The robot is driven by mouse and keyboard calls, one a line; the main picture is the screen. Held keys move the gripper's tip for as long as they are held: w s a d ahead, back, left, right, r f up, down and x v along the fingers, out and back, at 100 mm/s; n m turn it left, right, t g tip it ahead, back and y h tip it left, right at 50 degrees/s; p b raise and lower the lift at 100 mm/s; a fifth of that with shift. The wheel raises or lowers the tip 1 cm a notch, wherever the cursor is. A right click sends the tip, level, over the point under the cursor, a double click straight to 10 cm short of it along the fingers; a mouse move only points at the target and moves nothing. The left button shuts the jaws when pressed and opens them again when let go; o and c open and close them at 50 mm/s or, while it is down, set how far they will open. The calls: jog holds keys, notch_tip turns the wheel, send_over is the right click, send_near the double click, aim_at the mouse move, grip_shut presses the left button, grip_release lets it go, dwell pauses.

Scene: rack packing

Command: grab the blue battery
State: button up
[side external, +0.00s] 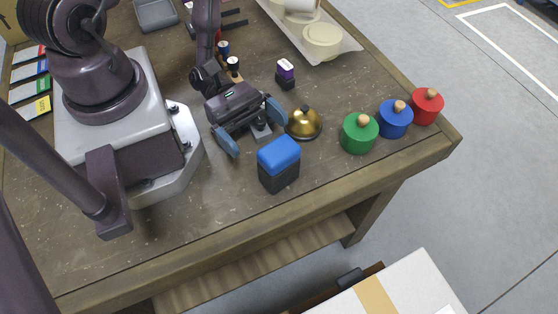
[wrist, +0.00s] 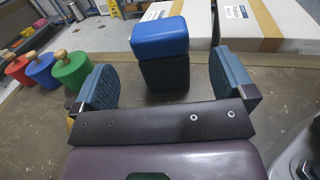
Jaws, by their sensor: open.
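The blue battery (side external: 279,157) is a block with a blue top and a dark lower body. It stands upright on the table near the front edge in the side view. It also shows in the wrist view (wrist: 160,42), at the top centre, beyond and between my fingers. My gripper (side external: 252,125) is open, with its two blue finger pads apart and nothing between them in contact. In the wrist view my gripper (wrist: 158,85) faces the battery, which appears a little ahead of the fingertips.
A gold bell (side external: 303,123) stands right beside my gripper. Green (side external: 359,133), blue (side external: 395,118) and red (side external: 427,106) lidded pots with wooden knobs line the right side. The table's front left is clear.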

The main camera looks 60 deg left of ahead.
aim_at(273, 149)
jog(key=x, duration=0.5)
jog(key=shift+f, duration=0.15)
jog(key=c, duration=1.3)
